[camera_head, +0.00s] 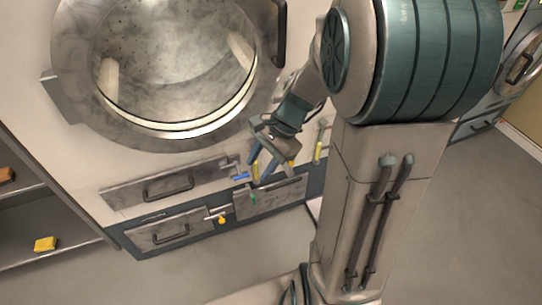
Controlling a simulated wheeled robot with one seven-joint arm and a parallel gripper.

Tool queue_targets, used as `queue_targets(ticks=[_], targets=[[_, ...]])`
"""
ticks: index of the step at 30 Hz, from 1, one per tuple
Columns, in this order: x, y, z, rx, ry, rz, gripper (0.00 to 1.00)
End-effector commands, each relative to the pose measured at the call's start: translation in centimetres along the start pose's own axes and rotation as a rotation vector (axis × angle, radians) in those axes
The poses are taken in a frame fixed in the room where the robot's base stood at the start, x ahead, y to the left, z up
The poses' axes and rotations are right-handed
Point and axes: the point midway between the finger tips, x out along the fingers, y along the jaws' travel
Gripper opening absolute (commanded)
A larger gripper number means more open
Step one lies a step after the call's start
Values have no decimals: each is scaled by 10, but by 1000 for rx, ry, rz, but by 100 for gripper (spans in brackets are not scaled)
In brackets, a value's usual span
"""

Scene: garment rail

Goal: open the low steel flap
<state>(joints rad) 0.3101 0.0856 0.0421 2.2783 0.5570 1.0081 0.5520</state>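The front of a large machine has several steel panels low down. A wide panel with a dark bar handle (168,186) is below the round door. Under it, a lower left steel panel (170,230) has its own dark handle, and a lower right steel panel (275,197) is partly behind my gripper. All look flush and closed; I cannot tell which one is the flap. My gripper (260,170) points down in front of the lower right panel, its two fingers apart with nothing seen between them. Whether it touches the panel cannot be told.
Small valves with blue (240,177), green (253,199) and yellow (222,220) handles sit among the panels. A round steel door (165,60) is above. A shelf (45,250) with a yellow block (45,244) is at left. The grey floor (470,220) at right is clear.

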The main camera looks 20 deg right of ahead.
Motion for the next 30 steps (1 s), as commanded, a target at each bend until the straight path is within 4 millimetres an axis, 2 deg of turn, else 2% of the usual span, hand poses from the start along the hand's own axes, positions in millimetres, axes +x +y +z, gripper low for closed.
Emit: queue_targets(ticks=[1,8,16,23,27,30], targets=[[23,-4,-22,123,-56,-18,39],[81,-27,-98,672,-309,-119,39],[150,-36,-209,1297,-653,-223,39],[214,-18,-318,1796,-1006,-303,39],[252,4,-380,2054,-1243,-344,39],[275,21,-414,2190,-1395,-368,39]])
